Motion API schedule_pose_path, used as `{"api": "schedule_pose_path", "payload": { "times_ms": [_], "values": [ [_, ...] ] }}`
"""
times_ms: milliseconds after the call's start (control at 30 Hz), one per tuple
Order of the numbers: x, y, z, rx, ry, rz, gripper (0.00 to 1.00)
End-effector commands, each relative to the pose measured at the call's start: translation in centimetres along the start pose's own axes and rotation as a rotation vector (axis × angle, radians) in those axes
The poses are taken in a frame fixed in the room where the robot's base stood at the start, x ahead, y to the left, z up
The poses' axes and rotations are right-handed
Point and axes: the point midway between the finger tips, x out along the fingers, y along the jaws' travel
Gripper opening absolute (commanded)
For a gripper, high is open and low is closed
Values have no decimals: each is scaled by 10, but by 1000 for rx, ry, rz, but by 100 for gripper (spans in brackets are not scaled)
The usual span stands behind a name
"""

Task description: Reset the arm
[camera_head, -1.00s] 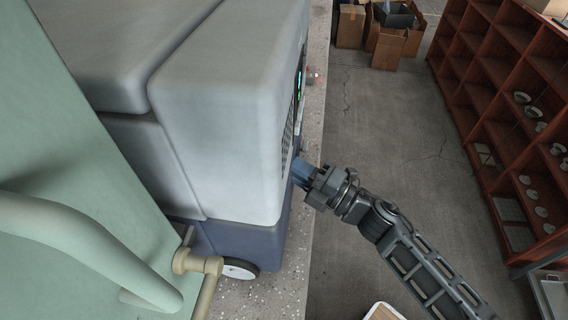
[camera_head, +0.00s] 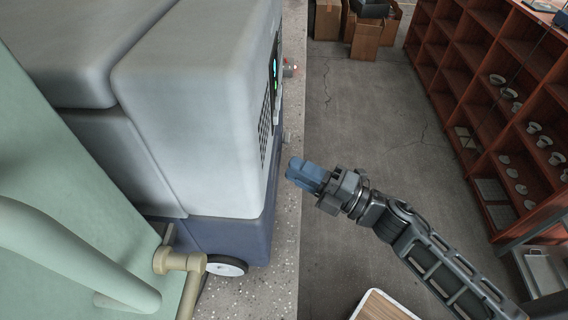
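My gripper (camera_head: 306,174) is at the centre of the head view, at the end of my dark grey arm, which comes in from the lower right. Its blue finger ends lie close together with no clear gap, and no held thing can be made out between them. The gripper points to the upper left.
A dark red shelf (camera_head: 475,90) with several white dishes stands at the right. Cardboard boxes (camera_head: 328,18) stand at the back. A small red-tipped item (camera_head: 290,70) sits by the machine. A wood-topped piece (camera_head: 381,306) shows at the bottom. The concrete floor (camera_head: 365,110) between is clear.

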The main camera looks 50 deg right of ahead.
Motion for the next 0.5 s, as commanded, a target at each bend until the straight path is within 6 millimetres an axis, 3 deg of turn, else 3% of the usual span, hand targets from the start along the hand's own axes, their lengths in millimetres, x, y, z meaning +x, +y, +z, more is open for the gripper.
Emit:
{"api": "schedule_pose_path", "payload": {
  "times_ms": [200, 500],
  "values": [
    [-21, 0, 0, -1, -1, 0, 25],
    [-22, 0, 0, -1, -1, 0, 25]
  ]
}}
